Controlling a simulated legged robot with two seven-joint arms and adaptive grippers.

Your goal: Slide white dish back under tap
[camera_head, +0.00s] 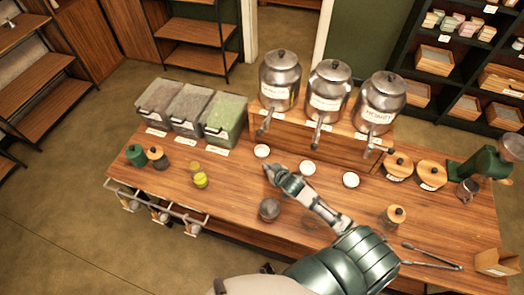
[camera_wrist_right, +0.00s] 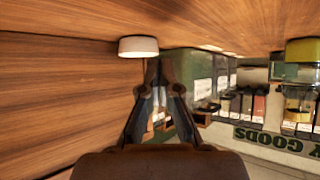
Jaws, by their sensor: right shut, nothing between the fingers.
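Three small white dishes stand on the wooden counter in front of the metal dispensers: a left dish (camera_head: 262,151), a middle dish (camera_head: 307,168) and a right dish (camera_head: 350,180). Above and behind them are the left tap (camera_head: 264,124), the middle tap (camera_head: 316,136) and the right tap (camera_head: 370,148). My right gripper (camera_head: 270,169) is shut and empty, low over the counter, just in front of the left dish. In the right wrist view, a white dish (camera_wrist_right: 138,46) is close by the shut fingertips (camera_wrist_right: 158,62); I cannot tell whether they touch. My left gripper is out of view.
A grey metal cup (camera_head: 269,209) stands in front of my right gripper. Yellow-green jars (camera_head: 200,180) stand to the left. A lidded wooden jar (camera_head: 395,215) and tongs (camera_head: 432,257) are to the right. The dispensers' wooden stand (camera_head: 320,150) edges the back.

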